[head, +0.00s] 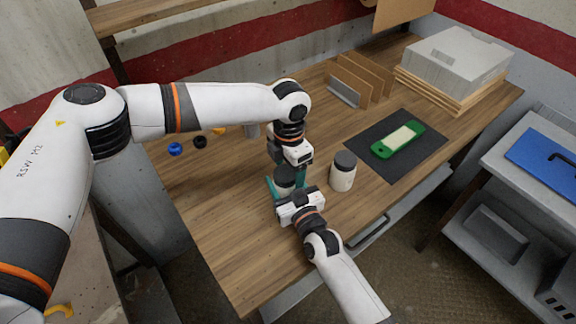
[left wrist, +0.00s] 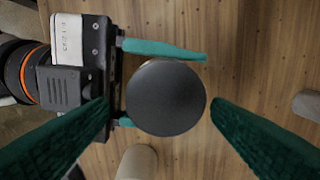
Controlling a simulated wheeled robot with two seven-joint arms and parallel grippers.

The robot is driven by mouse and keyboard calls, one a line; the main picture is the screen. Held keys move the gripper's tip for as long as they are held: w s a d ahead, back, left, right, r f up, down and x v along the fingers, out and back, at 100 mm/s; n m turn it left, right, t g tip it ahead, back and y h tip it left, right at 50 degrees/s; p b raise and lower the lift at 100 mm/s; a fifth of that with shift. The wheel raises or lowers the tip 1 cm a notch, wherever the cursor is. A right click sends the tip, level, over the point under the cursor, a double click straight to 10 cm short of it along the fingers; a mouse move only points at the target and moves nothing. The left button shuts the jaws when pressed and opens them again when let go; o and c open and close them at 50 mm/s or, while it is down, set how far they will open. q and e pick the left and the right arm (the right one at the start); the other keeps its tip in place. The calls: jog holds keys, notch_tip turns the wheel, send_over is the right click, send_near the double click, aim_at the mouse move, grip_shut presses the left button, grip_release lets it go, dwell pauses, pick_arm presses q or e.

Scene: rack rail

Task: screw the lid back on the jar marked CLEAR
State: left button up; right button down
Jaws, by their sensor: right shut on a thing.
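A jar with a round dark lid (head: 285,173) stands at the near part of the table. The lid fills the middle of the left wrist view (left wrist: 166,97). My right gripper (head: 286,188) is shut on this jar, with its teal fingers on either side below the lid. My left gripper (head: 289,163) points down over the lid. Its fingers (left wrist: 160,106) are open, one on each side of the lid with gaps. A second pale jar (head: 343,176) with a dark lid stands upright just to the right. I cannot read a CLEAR mark on either jar.
A green device (head: 398,141) lies on a dark mat (head: 424,158). Brown upright boards (head: 362,78) and a grey box on boards (head: 457,58) stand at the back. A blue ring (head: 175,149) and a black ring (head: 200,142) lie at the left. The front left table is clear.

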pick_arm(q)
jog(key=shift+a, duration=0.15)
jog(key=shift+r, duration=2.25)
jog(key=shift+c, duration=0.3)
